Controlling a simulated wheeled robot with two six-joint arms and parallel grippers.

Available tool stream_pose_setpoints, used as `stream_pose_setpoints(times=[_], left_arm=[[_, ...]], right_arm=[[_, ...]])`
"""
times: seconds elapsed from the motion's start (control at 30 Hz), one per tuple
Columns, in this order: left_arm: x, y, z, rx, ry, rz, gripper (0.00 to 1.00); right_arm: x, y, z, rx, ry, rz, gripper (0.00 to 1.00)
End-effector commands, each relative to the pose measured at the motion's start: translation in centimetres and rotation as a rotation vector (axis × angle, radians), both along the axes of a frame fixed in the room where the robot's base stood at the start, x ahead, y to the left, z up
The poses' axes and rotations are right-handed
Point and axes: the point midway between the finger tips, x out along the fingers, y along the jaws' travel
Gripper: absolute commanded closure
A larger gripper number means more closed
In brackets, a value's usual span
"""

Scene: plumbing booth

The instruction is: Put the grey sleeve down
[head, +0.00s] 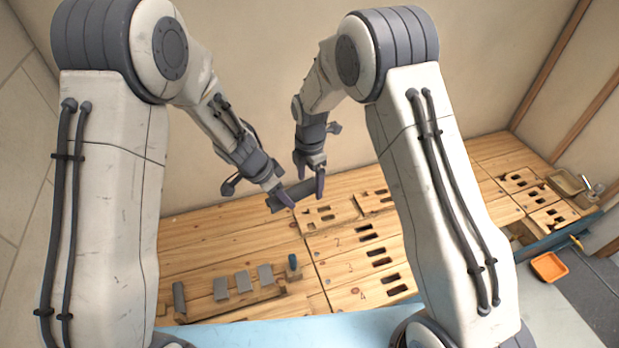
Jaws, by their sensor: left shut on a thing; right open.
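The grey sleeve (300,190) is a dark grey tube held above the wooden bench (225,235), near its back edge. My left gripper (282,198) is shut on it, with a finger over part of the tube. My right gripper (310,178) is open beside the sleeve's right part, its fingers pointing down. One right finger overlaps the sleeve in the picture; I cannot tell whether they touch.
An orange tray (549,267) is at far right. The bench's back left is clear.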

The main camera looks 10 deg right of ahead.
Motion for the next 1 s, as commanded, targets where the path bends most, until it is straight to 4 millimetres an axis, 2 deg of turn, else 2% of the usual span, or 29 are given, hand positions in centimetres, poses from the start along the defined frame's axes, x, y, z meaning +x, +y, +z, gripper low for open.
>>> stream_pose_setpoints(times=[0.07,0.2,0.23,0.33,0.37,0.4,0.43,0.77,0.87,1.0], left_arm=[[0.0,0.0,0.0,0.0,0.0,0.0,0.71],[0.0,0.0,0.0,0.0,0.0,0.0,0.7],[0.0,0.0,0.0,0.0,0.0,0.0,0.7],[0.0,0.0,0.0,-0.001,0.001,-0.002,0.71],[-0.1,-0.1,0.0,-0.001,0.001,-0.002,0.37],[-0.1,-0.1,0.0,-0.001,0.002,-0.002,0.21],[-0.1,-0.1,0.0,-0.001,0.002,-0.002,0.13],[0.0,0.0,0.1,-0.001,-0.001,-0.001,0.13],[-0.1,0.3,1.0,-0.003,-0.003,0.001,0.13],[-0.5,1.1,3.2,-0.002,-0.006,0.0,0.13]], right_arm=[[0.0,0.0,0.0,0.0,0.0,0.0,0.12],[0.0,0.0,0.0,0.0,0.0,0.0,0.66],[0.0,0.0,0.0,0.0,0.0,0.0,0.7],[0.0,0.0,0.0,0.0,-0.001,0.0,0.7],[0.1,0.0,0.1,0.001,-0.002,0.0,0.7],[0.1,0.0,0.1,0.001,-0.002,0.0,0.71],[0.1,0.0,0.1,0.001,-0.002,0.0,0.71],[0.0,0.0,0.0,0.0,0.0,0.0,0.71],[0.0,0.0,0.1,0.0,0.0,0.0,0.71],[0.0,0.0,0.1,0.0,0.0,0.0,0.71]])
